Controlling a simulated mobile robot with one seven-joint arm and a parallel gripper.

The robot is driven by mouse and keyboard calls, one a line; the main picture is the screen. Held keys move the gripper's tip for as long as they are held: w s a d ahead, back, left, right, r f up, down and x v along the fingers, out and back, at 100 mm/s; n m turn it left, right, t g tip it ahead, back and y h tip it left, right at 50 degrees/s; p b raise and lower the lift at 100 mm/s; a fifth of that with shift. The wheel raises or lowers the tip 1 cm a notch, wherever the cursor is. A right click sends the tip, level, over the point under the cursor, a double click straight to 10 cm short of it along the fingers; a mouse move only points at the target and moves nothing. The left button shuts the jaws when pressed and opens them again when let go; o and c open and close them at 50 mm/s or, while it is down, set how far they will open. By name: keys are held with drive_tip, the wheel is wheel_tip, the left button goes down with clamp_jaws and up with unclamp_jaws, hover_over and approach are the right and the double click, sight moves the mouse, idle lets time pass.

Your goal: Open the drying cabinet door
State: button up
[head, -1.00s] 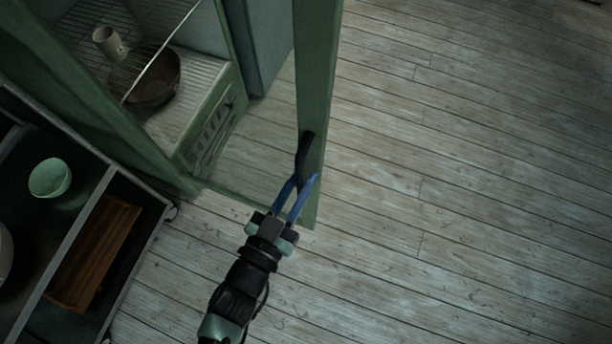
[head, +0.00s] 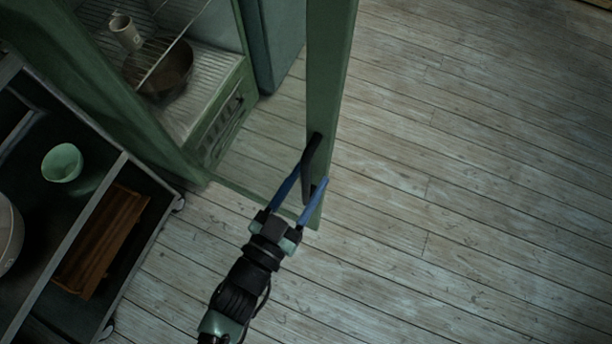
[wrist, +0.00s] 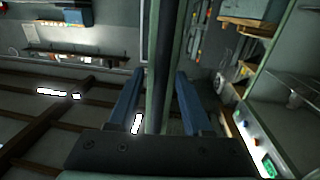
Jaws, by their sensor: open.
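The green drying cabinet door (head: 333,70) stands swung well open, away from the cabinet (head: 228,110), whose inside shows. A dark handle (head: 313,150) is on the door near its end. My gripper (head: 315,173) is open at the handle, one blue finger on each side of it. In the wrist view, the dark handle (wrist: 163,60) and the green door (wrist: 177,45) run between the spread fingers of my gripper (wrist: 160,75). A gap shows on both sides. I cannot tell whether a finger touches the handle.
Inside the cabinet are a pale cup (head: 125,32) and a brown bowl (head: 165,72) on a ribbed shelf. A dark cart (head: 140,172) at the left holds a mint bowl (head: 62,163) and a wooden rack (head: 102,240). The plank floor (head: 470,180) at right is clear.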

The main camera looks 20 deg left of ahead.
drive_tip(key=s+a+b, duration=0.1)
drive_tip(key=s+a, duration=0.1)
drive_tip(key=s, duration=1.1)
drive_tip(key=shift+b, duration=0.3)
drive_tip(key=shift+w, duration=0.1)
